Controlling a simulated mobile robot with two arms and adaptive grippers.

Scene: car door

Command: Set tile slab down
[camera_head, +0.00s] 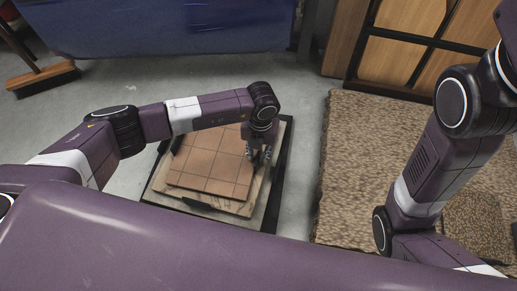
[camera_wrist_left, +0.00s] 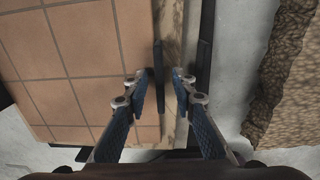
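The tile slab (camera_head: 207,165), a terracotta square with a grid of grout lines, lies flat on a pale board or stack (camera_head: 256,188) on the floor. It fills the left part of the left wrist view (camera_wrist_left: 75,65). My left gripper (camera_head: 262,154) is over the slab's right edge. In the left wrist view its two fingers (camera_wrist_left: 158,93) are spread apart, one over the tiles and one over the pale board beside them. I cannot tell whether either finger touches the slab. My right arm shows at the right, but its gripper is out of view.
A black frame (camera_head: 285,150) borders the stack. A rough brown mat (camera_head: 350,150) lies to the right, with bare grey floor (camera_head: 305,120) between. A broom (camera_head: 42,78), a blue panel (camera_head: 170,28) and a wooden panelled piece (camera_head: 400,60) stand at the back.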

